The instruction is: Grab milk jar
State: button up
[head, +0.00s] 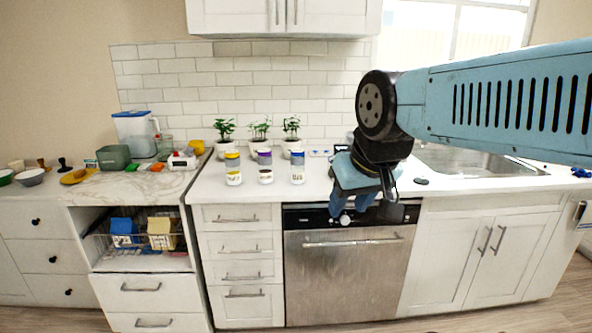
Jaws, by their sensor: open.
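Three small jars stand in a row on the white counter: one with a yellow band (233,169), one with a purple band (265,167) and one with a blue band (298,168). Their labels are too small to read, so I cannot tell which one holds milk. A clear pitcher with a blue lid (135,133) stands further left at the back. Two house-shaped cartons, one blue (123,232) and one tan (161,233), sit in the wire rack below. My gripper (352,206) is open and empty, pointing down near the counter's front edge, right of the jars.
Several potted plants (260,136) stand behind the jars against the tiled wall. A green-grey bin (113,157) and small items crowd the left counter. A sink (470,161) is at the right. The counter in front of the jars is clear.

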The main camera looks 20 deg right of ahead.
aim_at(297, 157)
jog(key=z, duration=0.45)
jog(key=k, duration=0.95)
jog(key=z, duration=0.55)
jog(key=i, duration=1.15)
jog(key=u, duration=0.5)
jog(key=i, duration=0.8)
jog(key=u, duration=0.1)
